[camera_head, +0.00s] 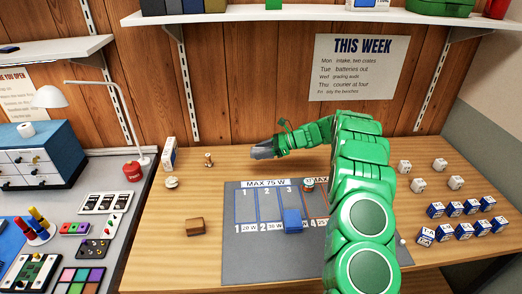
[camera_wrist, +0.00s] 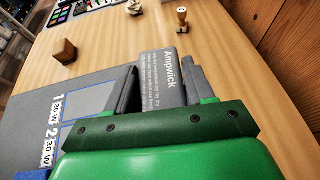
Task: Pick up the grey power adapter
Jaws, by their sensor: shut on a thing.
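The grey power adapter (camera_wrist: 164,82), with the white word Ampwick and small print on its face, sits between the two grey fingers of my gripper (camera_wrist: 160,76) in the wrist view. The fingers are shut on its sides. Its lower end is hidden by the green gripper body. In the head view my gripper (camera_head: 264,152) is above the back of the wooden table, behind the grey mat; there I cannot separate the adapter from the grey fingers.
The grey mat (camera_head: 240,262) has numbered, outlined spaces; a blue block (camera_head: 292,220) stands near 3. A brown block (camera_head: 195,226) and a small wooden stamp (camera_head: 208,160) are to the left. Several blue-and-white boxes (camera_head: 453,209) and white cubes (camera_head: 456,183) stand at right.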

